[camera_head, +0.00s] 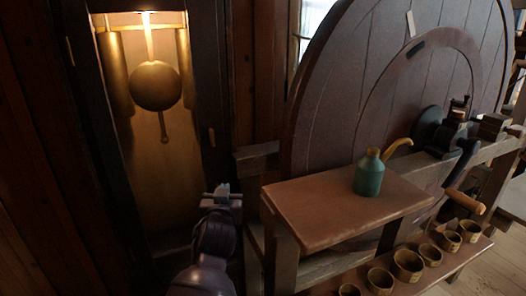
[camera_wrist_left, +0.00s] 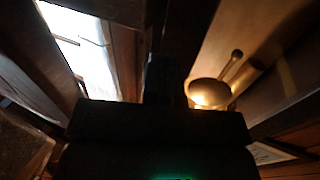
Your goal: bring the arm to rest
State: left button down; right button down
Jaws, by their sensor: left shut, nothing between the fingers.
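My left gripper (camera_head: 222,190) is at the end of my arm, which comes up from the bottom of the head view, just left of the small wooden table (camera_head: 330,240). It is shut and holds nothing. In the left wrist view the gripper (camera_wrist_left: 165,75) is a dark shape against the room, with few details showing. My right gripper is in neither view.
A tall clock case with a brass pendulum (camera_head: 156,86) stands behind the gripper. A green oil can (camera_head: 369,174) is on the table, with a large wooden wheel (camera_head: 330,110) behind it. Several small pots line a low shelf (camera_head: 465,258) in front. The pendulum shows in the wrist view (camera_wrist_left: 208,93).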

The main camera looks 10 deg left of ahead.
pick_arm(q)
jog(key=s+a+f+m+g+h+p, duration=0.1)
jog(key=s+a+f+g, duration=0.1)
jog(key=s+f, duration=0.6)
jog(key=s+a+f+g+h+p, duration=0.1)
jog(key=s+a+f, duration=0.3)
jog(key=s, duration=1.5)
jog(key=s+a+f+m+g+p, duration=0.1)
jog(key=s+a+f+g, duration=0.2)
jog(key=s+f, duration=0.9)
jog(key=shift+s+a+f+m+g+h+p, duration=0.15)
jog(key=shift+s+a+m+g+h+p, duration=0.2)
jog(key=shift+s, duration=0.3)
jog(key=shift+d, duration=0.1)
